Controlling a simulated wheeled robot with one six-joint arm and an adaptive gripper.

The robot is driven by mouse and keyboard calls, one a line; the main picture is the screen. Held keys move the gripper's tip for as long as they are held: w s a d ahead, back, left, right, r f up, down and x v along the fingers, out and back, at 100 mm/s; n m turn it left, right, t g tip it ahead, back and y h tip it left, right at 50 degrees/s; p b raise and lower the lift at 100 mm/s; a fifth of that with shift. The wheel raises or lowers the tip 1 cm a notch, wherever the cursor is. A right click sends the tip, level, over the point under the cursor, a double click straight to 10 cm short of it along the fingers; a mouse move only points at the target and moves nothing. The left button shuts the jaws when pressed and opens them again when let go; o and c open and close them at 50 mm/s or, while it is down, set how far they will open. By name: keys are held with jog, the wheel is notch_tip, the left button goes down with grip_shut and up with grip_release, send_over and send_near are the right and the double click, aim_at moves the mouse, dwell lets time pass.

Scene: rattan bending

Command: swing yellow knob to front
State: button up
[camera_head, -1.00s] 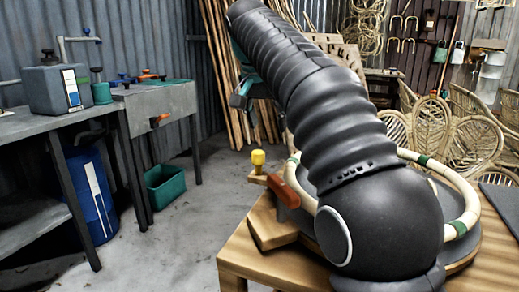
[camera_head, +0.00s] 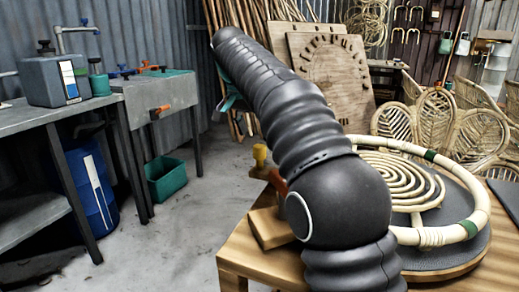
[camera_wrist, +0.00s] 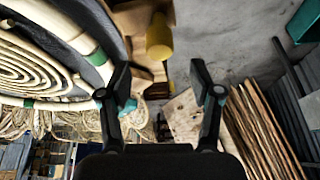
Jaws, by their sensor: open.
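The yellow knob (camera_head: 260,154) stands at the left side of the wooden bench, on a wooden piece beside an orange-red handle (camera_head: 279,184). In the wrist view the yellow knob (camera_wrist: 159,37) hangs at the upper middle, ahead of and between the directions of my two fingers. My gripper (camera_wrist: 163,88) is open and empty, its dark fingers with teal parts spread wide, and the knob is not between the tips. In the head view my black arm covers part of the bench, and only a teal bit of the gripper shows behind it.
A rattan ring with a spiral (camera_head: 470,225) lies on a round dark plate right of my arm. A wooden block (camera_head: 268,228) sits at the bench's left corner. A workbench (camera_head: 165,95) and a green bin (camera_head: 166,181) stand left. Floor between is clear.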

aim_at(259, 146)
jog(key=b+x, duration=0.1)
jog(key=x, duration=0.6)
grip_shut()
